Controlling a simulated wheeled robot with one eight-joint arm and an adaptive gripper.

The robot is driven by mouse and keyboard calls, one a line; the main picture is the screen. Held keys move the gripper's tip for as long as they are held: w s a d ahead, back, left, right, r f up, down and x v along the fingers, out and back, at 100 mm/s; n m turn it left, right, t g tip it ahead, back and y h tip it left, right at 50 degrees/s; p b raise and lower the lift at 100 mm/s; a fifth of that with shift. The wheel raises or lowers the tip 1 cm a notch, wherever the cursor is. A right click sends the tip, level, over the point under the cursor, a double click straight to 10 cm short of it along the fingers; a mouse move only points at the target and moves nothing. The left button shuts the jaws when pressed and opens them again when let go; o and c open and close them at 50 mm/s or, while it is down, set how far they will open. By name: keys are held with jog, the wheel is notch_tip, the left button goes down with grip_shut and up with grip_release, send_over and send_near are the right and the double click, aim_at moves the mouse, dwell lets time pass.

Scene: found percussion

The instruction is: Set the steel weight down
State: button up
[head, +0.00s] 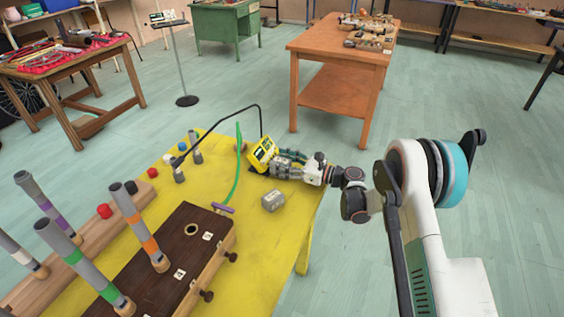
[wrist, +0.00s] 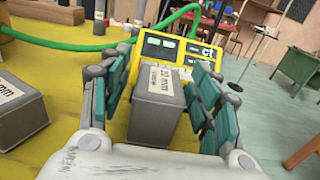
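The steel weight is a grey block with a pale printed label. In the wrist view this steel weight (wrist: 158,108) sits between the two fingers of my gripper (wrist: 160,92), with pads close against both sides. My gripper (head: 284,165) appears shut on it. In the head view the gripper is near the far right end of the yellow table, beside a yellow device with a display (head: 263,153). The device (wrist: 174,48) is just beyond the weight in the wrist view. Whether the underside of the weight touches anything is hidden.
A second grey labelled block (head: 273,201) stands on the yellow table (head: 262,245); it shows at left in the wrist view (wrist: 18,112). A green tube (head: 238,165), a dark wooden box (head: 170,245) and several upright tubes are to the left. The table's right edge is close.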

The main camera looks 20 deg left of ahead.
jog(key=shift+r, duration=0.1)
jog(key=shift+d, duration=0.3)
jog(key=d+p, duration=0.1)
jog(key=d, duration=0.2)
jog(key=d+p, duration=0.1)
jog(key=d, duration=0.3)
jog(key=s+d+p, duration=0.1)
jog(key=d, duration=0.3)
jog(key=shift+d, duration=0.2)
jog(key=shift+r, duration=0.15)
jog(key=d+r+n+t+h, duration=0.2)
jog(key=d+r+n+h, duration=0.15)
jog(key=r, duration=0.75)
jog(key=s+d+r+n+t+h, duration=0.1)
jog(key=s+d+r+n+h, duration=0.35)
jog(key=s+d+r, duration=0.4)
jog(key=s+d+r+n+t+h, duration=0.1)
jog(key=s+d+n+h, duration=0.4)
jog(key=s+d, duration=0.5)
jog(key=s+d+r+n+t+h, duration=0.2)
jog(key=s+d+n+h, duration=0.3)
jog(key=s+d, duration=0.6)
jog(key=shift+s+r+n, duration=0.15)
jog(key=shift+s+n, duration=0.25)
jog(key=shift+s, duration=2)
